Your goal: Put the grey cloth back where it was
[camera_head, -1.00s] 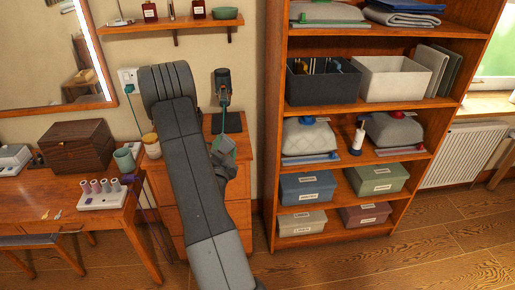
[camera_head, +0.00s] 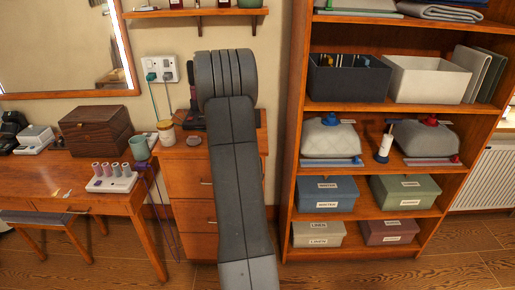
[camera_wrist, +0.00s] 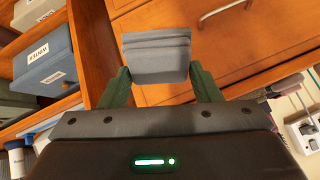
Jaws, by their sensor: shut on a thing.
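The grey cloth (camera_wrist: 157,50) is a small folded piece between the two green fingers of my gripper (camera_wrist: 160,70) in the wrist view. The fingers are shut on its sides. It is held in front of the wooden drawer fronts (camera_wrist: 235,30) and the side of the shelf unit. I cannot tell its distance from them. In the head view my arm hides the gripper and the cloth.
The shelf unit (camera_head: 296,150) stands to the right with bins, padded grey bundles, and lidded boxes including a blue one (camera_head: 326,192). The drawer cabinet (camera_head: 188,180) is behind my arm. A desk (camera_head: 60,180) holds a brown box (camera_head: 95,130). Floor shows in front.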

